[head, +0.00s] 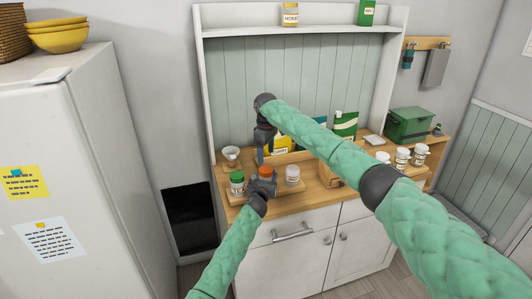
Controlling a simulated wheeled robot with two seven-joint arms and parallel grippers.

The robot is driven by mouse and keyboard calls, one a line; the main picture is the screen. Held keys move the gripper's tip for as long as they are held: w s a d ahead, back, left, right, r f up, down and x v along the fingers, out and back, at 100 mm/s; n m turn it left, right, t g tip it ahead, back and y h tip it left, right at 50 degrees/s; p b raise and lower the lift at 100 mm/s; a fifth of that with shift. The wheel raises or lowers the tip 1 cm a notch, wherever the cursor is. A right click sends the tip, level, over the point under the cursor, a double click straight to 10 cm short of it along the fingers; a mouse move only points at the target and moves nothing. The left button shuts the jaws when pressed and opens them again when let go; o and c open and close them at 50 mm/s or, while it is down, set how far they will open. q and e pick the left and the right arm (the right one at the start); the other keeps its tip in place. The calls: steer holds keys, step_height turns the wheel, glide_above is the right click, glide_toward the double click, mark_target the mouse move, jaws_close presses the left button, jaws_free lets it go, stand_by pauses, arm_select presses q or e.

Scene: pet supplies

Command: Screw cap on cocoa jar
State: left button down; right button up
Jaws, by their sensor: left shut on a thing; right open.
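My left gripper (263,184) is shut on a jar with an orange-brown top (266,171), at the front of the counter. The gripper hides most of its body, and no label can be read, so I cannot confirm that it is the cocoa jar. I cannot tell whether the orange-brown top is a seated cap. My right gripper (263,152) is open and points down just above and slightly left of this top. I see no loose cap between its fingers. A green-topped jar (237,180) stands to the left and a white-topped jar (292,174) to the right.
The jars stand by a low wooden tray (287,191) on the wooden counter (312,197). A white cup-like dripper (231,154) stands behind left. Green packages (345,124), several white-lidded jars (402,156) and a green box (409,124) stand right. My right arm hides part of the counter.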

mark_target(266, 169)
arm_select(q)
steer(key=shift+f, duration=0.1)
arm_select(e)
steer(key=shift+f, duration=3.9)
steer(key=c, duration=1)
steer(key=o, duration=1.2)
steer(key=shift+c, duration=0.2)
step_height(266, 169, up, 12)
